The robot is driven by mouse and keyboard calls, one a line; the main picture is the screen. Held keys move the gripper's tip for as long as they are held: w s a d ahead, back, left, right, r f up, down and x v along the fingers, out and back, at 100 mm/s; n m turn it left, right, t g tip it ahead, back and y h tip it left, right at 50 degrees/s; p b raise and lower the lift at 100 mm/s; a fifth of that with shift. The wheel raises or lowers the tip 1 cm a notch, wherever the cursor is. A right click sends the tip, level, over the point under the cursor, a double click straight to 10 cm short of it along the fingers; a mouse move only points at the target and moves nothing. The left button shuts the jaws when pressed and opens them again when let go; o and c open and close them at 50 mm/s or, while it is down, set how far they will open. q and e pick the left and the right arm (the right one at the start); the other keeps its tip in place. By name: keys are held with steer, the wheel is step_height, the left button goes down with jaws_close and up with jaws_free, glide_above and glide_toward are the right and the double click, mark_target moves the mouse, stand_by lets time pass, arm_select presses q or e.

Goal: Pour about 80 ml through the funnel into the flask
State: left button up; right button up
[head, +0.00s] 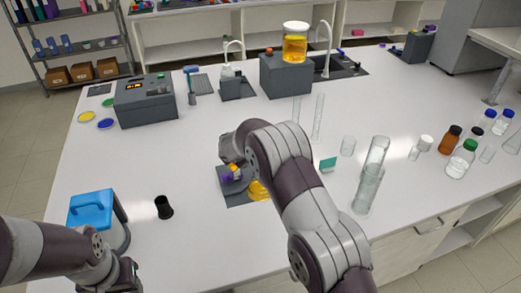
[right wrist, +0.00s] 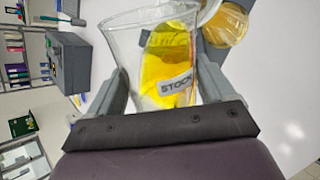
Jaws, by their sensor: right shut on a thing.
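My right gripper (right wrist: 163,98) is shut on a clear glass beaker labelled STOCK (right wrist: 120,45), with yellow liquid in it. The beaker is strongly tilted, with liquid reaching its rim side. Beyond the rim, a rounded vessel with amber liquid (right wrist: 228,25), apparently the flask, stands with a pale piece, perhaps the funnel (right wrist: 208,10), beside it. In the head view the flask (head: 258,191) shows partly behind my right arm, on a dark pad (head: 238,201). That arm hides the right gripper and most of the beaker. My left gripper (head: 122,277) is low at the left, its fingers unclear.
A blue-topped box (head: 92,208) and a black cup (head: 164,207) stand on the left. Glass cylinders (head: 368,180) and several bottles (head: 462,158) stand on the right. A grey block (head: 286,76) bears a jar of yellow liquid (head: 295,45) at the back.

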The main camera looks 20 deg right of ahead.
steer(key=shift+d+r+y+p, duration=0.4)
steer(key=shift+r+p, duration=0.05)
steer(key=shift+p, duration=0.55)
steer(key=shift+w+f+b, duration=0.1)
steer(key=shift+f+b, duration=0.15)
steer(key=shift+b, duration=0.05)
steer(key=shift+r, duration=0.25)
steer(key=shift+d+p, duration=0.1)
steer(key=shift+p, duration=0.3)
arm_select(q)
steer(key=r, duration=0.1)
steer(key=w+r, duration=0.1)
steer(key=shift+w+r, duration=0.15)
steer(key=shift+r, duration=0.15)
arm_select(e)
steer(key=shift+m, duration=0.3)
